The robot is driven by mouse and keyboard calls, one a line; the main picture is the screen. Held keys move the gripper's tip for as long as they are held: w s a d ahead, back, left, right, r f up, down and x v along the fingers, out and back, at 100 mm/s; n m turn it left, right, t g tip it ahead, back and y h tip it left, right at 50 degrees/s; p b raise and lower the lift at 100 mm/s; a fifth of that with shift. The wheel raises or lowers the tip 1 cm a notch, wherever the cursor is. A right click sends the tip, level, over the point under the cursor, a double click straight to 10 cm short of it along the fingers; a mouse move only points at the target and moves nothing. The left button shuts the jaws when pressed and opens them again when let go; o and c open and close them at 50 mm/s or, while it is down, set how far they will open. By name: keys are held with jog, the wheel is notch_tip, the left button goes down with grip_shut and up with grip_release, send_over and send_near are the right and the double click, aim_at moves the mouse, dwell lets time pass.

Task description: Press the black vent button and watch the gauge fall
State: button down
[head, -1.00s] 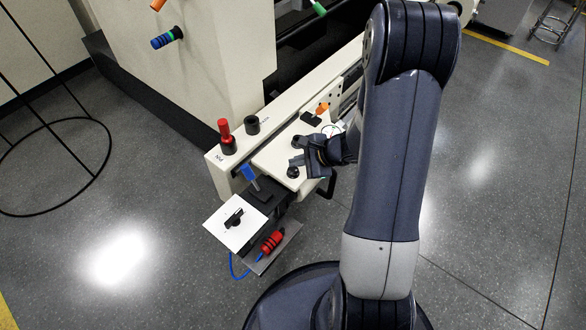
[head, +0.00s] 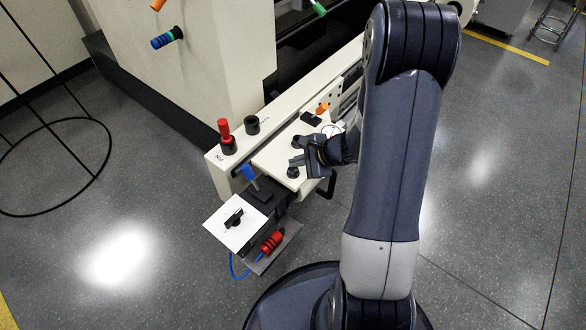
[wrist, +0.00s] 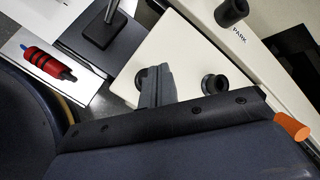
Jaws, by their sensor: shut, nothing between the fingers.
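My gripper (head: 297,160) is shut and empty, low over the cream panel (head: 268,158). Two round black fittings stand on this panel. One (head: 292,172) is just below the fingertips in the head view; the other (head: 297,141) is just above them. In the wrist view the shut fingers (wrist: 156,75) partly cover one black fitting (wrist: 140,78), and the other (wrist: 214,86) is clear to their right. I cannot tell which is the vent button, or whether the fingers touch it. A small white round part (head: 334,130), possibly the gauge, is partly hidden behind my arm; no reading shows.
A red-handled pin (head: 224,134) and a black socket (head: 252,125) stand on the cream rail behind the panel. A blue-handled part (head: 248,173), a white plate (head: 228,226) and a red-and-black handle (head: 271,242) are nearer. Open floor lies left.

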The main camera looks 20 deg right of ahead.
aim_at(297, 171)
jog(key=shift+f, duration=0.2)
jog(key=shift+f+b, duration=0.3)
jog(key=shift+b, duration=0.35)
jog(key=shift+f+b, duration=0.3)
jog(key=shift+b, duration=0.15)
dwell(0.4)
jog(key=shift+r, duration=0.1)
jog(key=shift+r+p, duration=0.5)
jog(key=shift+r, duration=0.2)
notch_tip(297, 171, up, 5)
jog(key=p, duration=0.3)
jog(key=shift+p, duration=0.4)
dwell(0.7)
